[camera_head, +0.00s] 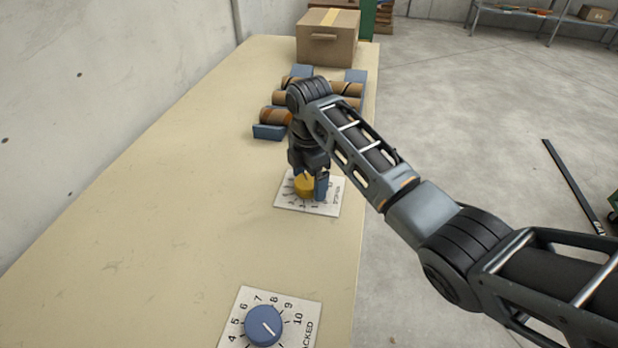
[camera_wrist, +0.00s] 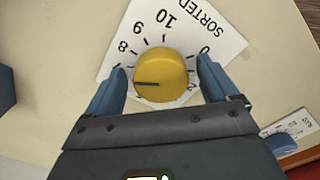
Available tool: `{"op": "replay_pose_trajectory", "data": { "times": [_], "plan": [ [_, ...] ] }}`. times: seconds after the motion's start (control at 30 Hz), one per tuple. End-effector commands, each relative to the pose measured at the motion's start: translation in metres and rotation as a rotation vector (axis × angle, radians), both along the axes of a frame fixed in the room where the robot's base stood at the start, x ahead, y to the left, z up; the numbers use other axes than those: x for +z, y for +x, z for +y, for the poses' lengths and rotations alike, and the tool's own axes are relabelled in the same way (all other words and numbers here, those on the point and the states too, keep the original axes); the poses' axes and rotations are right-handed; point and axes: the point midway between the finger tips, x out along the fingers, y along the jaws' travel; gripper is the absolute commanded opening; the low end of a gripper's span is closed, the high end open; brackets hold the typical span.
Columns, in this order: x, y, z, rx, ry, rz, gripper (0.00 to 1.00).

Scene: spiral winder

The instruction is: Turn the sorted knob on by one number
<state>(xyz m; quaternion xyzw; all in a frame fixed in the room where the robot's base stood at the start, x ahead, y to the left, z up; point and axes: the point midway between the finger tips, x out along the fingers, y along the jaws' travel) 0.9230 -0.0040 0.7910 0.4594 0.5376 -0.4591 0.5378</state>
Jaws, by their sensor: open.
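The sorted knob is yellow (camera_head: 304,186) and sits on a white numbered plate (camera_head: 284,203) on the table. The wrist view shows the knob (camera_wrist: 171,70) close up, with the plate (camera_wrist: 217,26) reading SORTED. Its dark pointer line points left in that view, below the 8; the number at its tip is hidden behind the left finger. My gripper (camera_wrist: 160,84) points down with its blue fingers open, one on each side of the knob. A gap shows at the right finger; I cannot tell whether the left one touches. In the head view my gripper (camera_head: 307,184) partly covers the plate.
A blue knob (camera_head: 264,325) on a second plate (camera_head: 235,309), partly cut off and ending in "ACKED", is nearer the front. Brown rolls (camera_head: 347,89) on blue supports and a cardboard box (camera_head: 327,38) stand farther back. The table's left side is clear.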

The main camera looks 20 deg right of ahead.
Motion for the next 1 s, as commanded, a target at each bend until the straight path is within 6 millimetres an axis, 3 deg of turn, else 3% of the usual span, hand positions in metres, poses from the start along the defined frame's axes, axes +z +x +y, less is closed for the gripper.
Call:
{"op": "replay_pose_trajectory", "data": {
  "times": [0.2, 0.8, 1.0],
  "plan": [
    [-0.0006, -0.0001, 0.0002, 0.000, 0.000, 0.000, 0.87],
    [-0.0006, -0.0004, 0.0000, 0.000, 0.000, 0.001, 0.31],
    [0.0004, -0.0008, 0.0003, -0.017, 0.000, 0.002, 0.31]
  ]
}}
